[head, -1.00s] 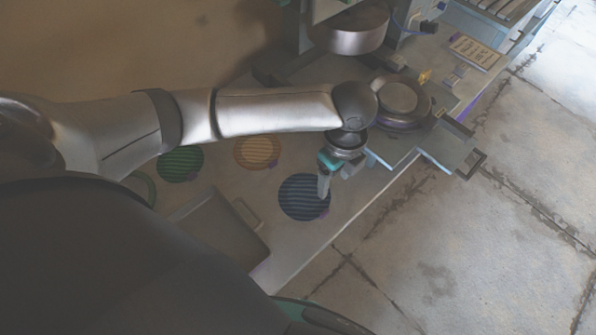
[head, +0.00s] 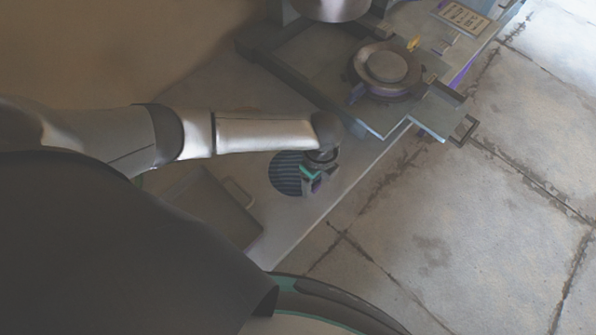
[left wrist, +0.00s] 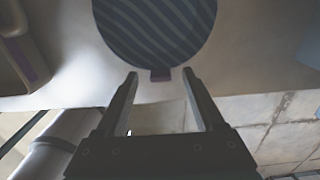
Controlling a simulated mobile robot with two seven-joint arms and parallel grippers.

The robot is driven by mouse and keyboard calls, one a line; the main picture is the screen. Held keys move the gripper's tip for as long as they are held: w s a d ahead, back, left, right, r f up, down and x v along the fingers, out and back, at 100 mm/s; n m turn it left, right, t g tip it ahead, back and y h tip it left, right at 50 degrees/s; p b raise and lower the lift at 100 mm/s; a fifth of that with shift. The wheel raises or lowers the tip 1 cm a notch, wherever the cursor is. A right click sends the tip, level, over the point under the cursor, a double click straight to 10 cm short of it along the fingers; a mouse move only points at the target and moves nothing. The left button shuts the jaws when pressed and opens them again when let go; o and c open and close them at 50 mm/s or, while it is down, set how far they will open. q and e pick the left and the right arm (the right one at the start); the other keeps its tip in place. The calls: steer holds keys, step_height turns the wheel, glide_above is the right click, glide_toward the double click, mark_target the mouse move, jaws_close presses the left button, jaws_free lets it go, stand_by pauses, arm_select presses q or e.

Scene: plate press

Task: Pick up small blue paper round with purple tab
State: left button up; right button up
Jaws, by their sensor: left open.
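The blue paper round (head: 285,174) with darker stripes lies flat on the table near its front edge in the head view. My left arm and gripper partly cover its right side. In the left wrist view the round (left wrist: 155,28) fills the top middle, and its small purple tab (left wrist: 160,74) points towards my gripper. My left gripper (head: 314,186) is over the tab side of the round. In the left wrist view its open fingers (left wrist: 160,75) stand on either side of the tab, with nothing held. The height of the fingertips above the table is hard to tell. My right gripper is not in view.
A press with a round plate (head: 388,68) stands at the upper right. A grey tray (head: 208,208) with a handle lies left of the round. The table edge drops to the stone floor (head: 430,230) on the right.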

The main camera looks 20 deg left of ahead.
arm_select(q)
steer(key=shift+f, duration=0.3)
steer(key=shift+c, duration=0.3)
jaws_close()
